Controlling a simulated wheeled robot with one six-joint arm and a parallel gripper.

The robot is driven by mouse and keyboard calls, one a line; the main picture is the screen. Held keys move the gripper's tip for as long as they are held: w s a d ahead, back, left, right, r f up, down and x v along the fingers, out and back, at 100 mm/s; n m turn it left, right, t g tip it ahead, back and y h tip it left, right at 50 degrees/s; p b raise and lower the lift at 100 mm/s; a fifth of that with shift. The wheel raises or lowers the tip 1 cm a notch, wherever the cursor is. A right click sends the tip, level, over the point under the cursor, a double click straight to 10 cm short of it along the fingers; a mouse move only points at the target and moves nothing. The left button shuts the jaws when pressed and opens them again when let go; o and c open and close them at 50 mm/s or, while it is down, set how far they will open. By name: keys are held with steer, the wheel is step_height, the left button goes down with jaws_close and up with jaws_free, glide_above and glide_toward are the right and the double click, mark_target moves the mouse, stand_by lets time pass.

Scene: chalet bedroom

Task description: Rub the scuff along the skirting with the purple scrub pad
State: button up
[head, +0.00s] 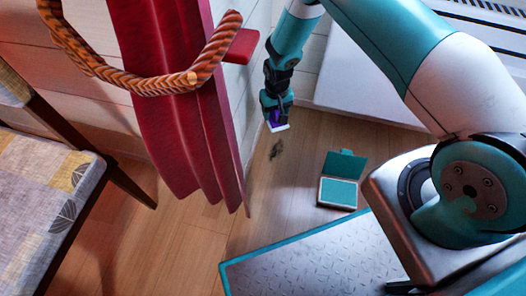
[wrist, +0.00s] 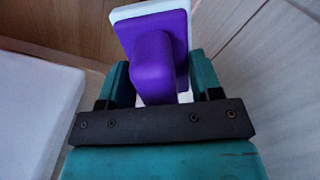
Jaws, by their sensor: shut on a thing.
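My gripper (head: 275,112) points down near the wall and is shut on the purple scrub pad (head: 277,125). In the wrist view, the pad's purple grip (wrist: 158,50) sits between the two teal fingers of the gripper (wrist: 162,82), and its white face (wrist: 125,12) is turned away from me. A dark scuff (head: 276,150) shows in the head view on the wooden boards, just below the pad in the picture. The pad looks apart from it. The scuff cannot be made out in the wrist view.
An open teal case (head: 338,194) lies on the floor right of the scuff. A red curtain (head: 165,110) with a rope tieback (head: 165,82) hangs to the left. A patterned chair (head: 45,190) stands far left. A white block (head: 350,75) stands behind. Bare floor surrounds the scuff.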

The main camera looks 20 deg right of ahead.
steer(key=shift+w+a+f+b, duration=0.4)
steer(key=shift+f+b, duration=2.05)
steer(key=shift+f, duration=1.4)
steer(key=shift+w+a+f+b, duration=0.15)
steer(key=shift+a+f+b, duration=0.4)
steer(key=shift+f+b, duration=2.55)
steer(key=shift+w+a+f+b, duration=0.4)
steer(key=shift+f+b, duration=1.35)
steer(key=shift+f, duration=2.8)
steer(key=shift+s+f+b, duration=0.1)
steer(key=shift+f+b, duration=0.75)
steer(key=shift+f, duration=0.2)
steer(key=shift+r, duration=0.1)
